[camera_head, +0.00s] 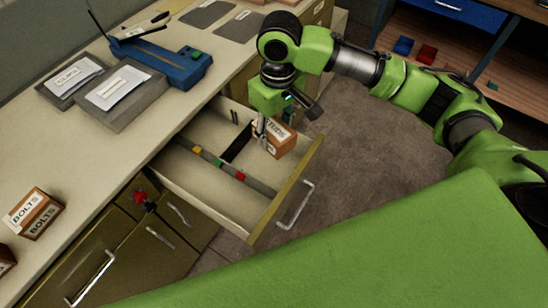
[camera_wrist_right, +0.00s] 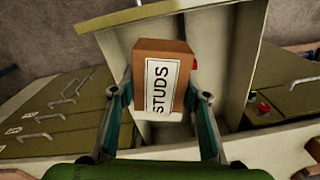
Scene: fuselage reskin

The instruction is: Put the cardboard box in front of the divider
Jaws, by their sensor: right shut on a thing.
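A brown cardboard box (camera_head: 282,142) with a white label is held in my right gripper (camera_head: 262,132), over the far part of an open drawer (camera_head: 220,197). In the right wrist view the box (camera_wrist_right: 178,62) reads "STUDS" and sits between the two fingers of the gripper (camera_wrist_right: 163,103). A grey divider (camera_head: 216,161) with green, yellow and red pieces runs inside the drawer. The box is on the side of it away from the lower left of the picture, apart from it. I cannot tell whether the box touches the drawer floor. My left gripper is not in view.
The drawer front (camera_head: 288,190) with its handle stands on the right. The desk top (camera_head: 110,150) bears a blue tool (camera_head: 180,68), grey trays and a box marked "BOLTS" (camera_head: 36,214). Closed drawers lie below. The floor (camera_head: 340,150) beyond the drawer is clear.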

